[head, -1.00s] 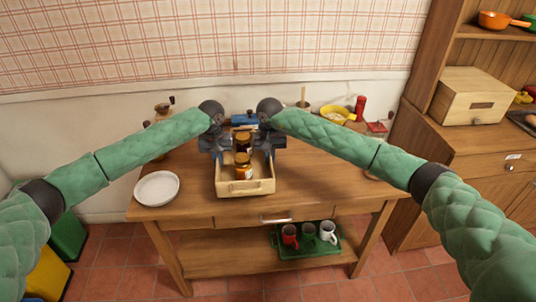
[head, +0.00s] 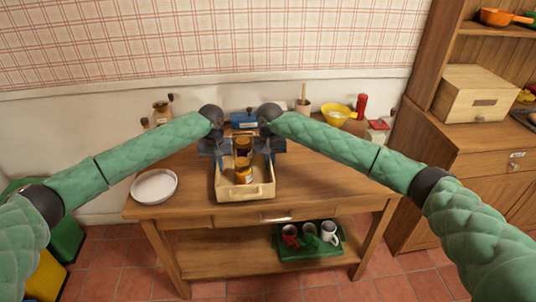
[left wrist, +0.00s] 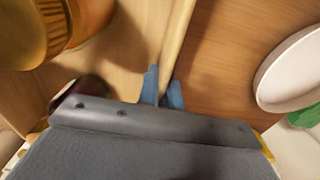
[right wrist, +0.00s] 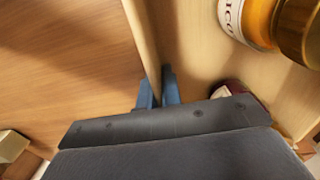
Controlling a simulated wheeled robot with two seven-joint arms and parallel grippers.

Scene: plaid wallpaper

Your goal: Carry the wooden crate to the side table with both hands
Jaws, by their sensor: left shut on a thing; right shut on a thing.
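The pale wooden crate (head: 262,191) is on or just above the wooden table (head: 330,180) near its front edge; I cannot tell whether its base touches the top. It holds amber jars (head: 243,173), and a dark-lidded one shows partly in the right wrist view (right wrist: 232,90). My left gripper (head: 212,152) is shut on the crate's left wall, and the wall runs between its fingers in the left wrist view (left wrist: 163,95). My right gripper (head: 272,150) is shut on the right wall, also seen in the right wrist view (right wrist: 160,92).
A white plate (head: 153,187) lies left of the crate. A blue box (head: 243,118), a yellow bowl (head: 337,115) and a red bottle (head: 361,105) stand at the back. A green tray (head: 300,254) with mugs is on the lower shelf. A cabinet (head: 450,160) stands right.

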